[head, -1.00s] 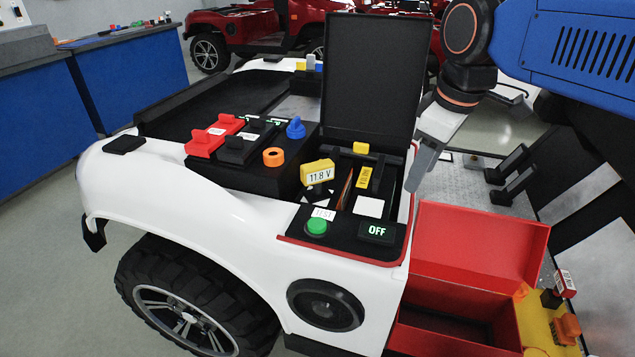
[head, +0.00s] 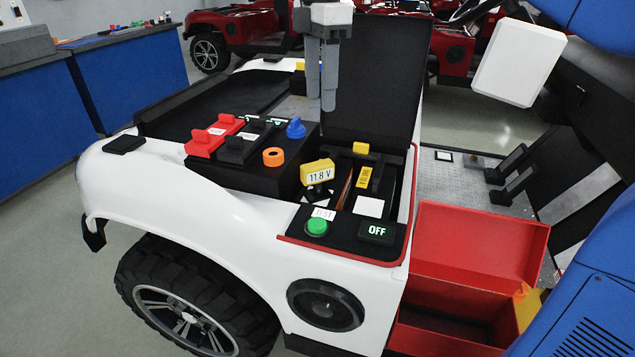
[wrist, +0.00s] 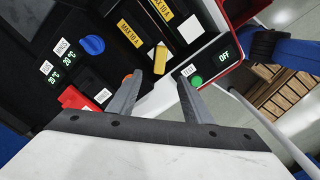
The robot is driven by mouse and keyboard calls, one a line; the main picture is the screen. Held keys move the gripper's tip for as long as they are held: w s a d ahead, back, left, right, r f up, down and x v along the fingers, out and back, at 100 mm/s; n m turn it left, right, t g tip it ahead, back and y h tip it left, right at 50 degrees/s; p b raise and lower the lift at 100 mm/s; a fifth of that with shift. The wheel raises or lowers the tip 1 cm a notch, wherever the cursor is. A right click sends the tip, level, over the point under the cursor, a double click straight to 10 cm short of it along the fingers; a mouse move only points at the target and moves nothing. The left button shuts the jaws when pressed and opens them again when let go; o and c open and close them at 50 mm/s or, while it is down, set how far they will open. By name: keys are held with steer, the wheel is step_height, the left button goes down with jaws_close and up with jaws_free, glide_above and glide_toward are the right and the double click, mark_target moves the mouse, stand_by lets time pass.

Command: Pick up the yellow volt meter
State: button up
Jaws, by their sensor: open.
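The yellow volt meter (head: 318,173) stands upright on the white vehicle's black front panel, its display reading 11.8 V. In the wrist view the narrow yellow top of the volt meter (wrist: 160,58) shows just beyond and between the fingertips. My gripper (head: 321,102) points down, above and behind the volt meter in the head view, in front of the raised black lid. In the wrist view my gripper (wrist: 158,77) is open, with nothing between its fingers.
A blue knob (head: 296,128), an orange ring (head: 273,157) and red blocks (head: 205,141) sit left of the meter. A green button (head: 317,227) and an OFF display (head: 377,231) are in front. The black lid (head: 378,80) stands up behind. An open red box (head: 478,240) is at right.

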glide_toward(317, 164)
steer(key=f, duration=0.5)
steer(key=shift+w+d+f, duration=0.15)
steer(key=shift+w+d, duration=0.05)
steer(key=shift+w, duration=0.05)
steer(key=shift+s+a+f, duration=0.1)
steer(key=shift+f, duration=1.25)
steer(key=shift+s+a+f, duration=0.1)
steer(key=shift+f, duration=1.2)
jaws_close()
